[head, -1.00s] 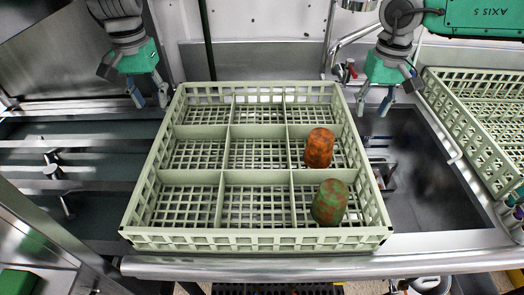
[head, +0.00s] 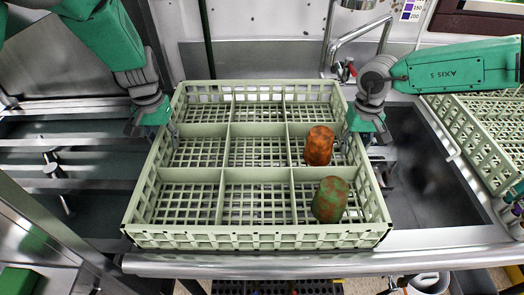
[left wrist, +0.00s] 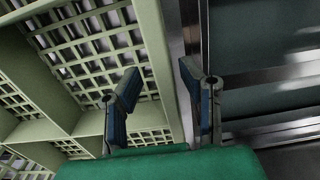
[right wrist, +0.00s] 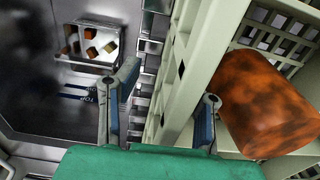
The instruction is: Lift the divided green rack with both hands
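The divided pale green rack (head: 256,238) stands level in the middle of the head view, over the sink counter. A rusty orange cup (head: 319,146) is in its middle right compartment and a green-brown cup (head: 330,200) in its front right one. My left gripper (head: 155,131) is open at the rack's left wall; in the left wrist view (left wrist: 160,95) one finger is over the inside and one outside. My right gripper (head: 358,144) is open at the right wall; in the right wrist view (right wrist: 160,110) its fingers straddle the wall, the inner one close to the orange cup (right wrist: 265,103).
A second green rack (head: 484,140) stands at the right. A faucet (head: 352,40) rises behind the first rack. The metal counter edge (head: 260,263) runs along the front. A basket (right wrist: 92,45) with small scraps shows in the right wrist view.

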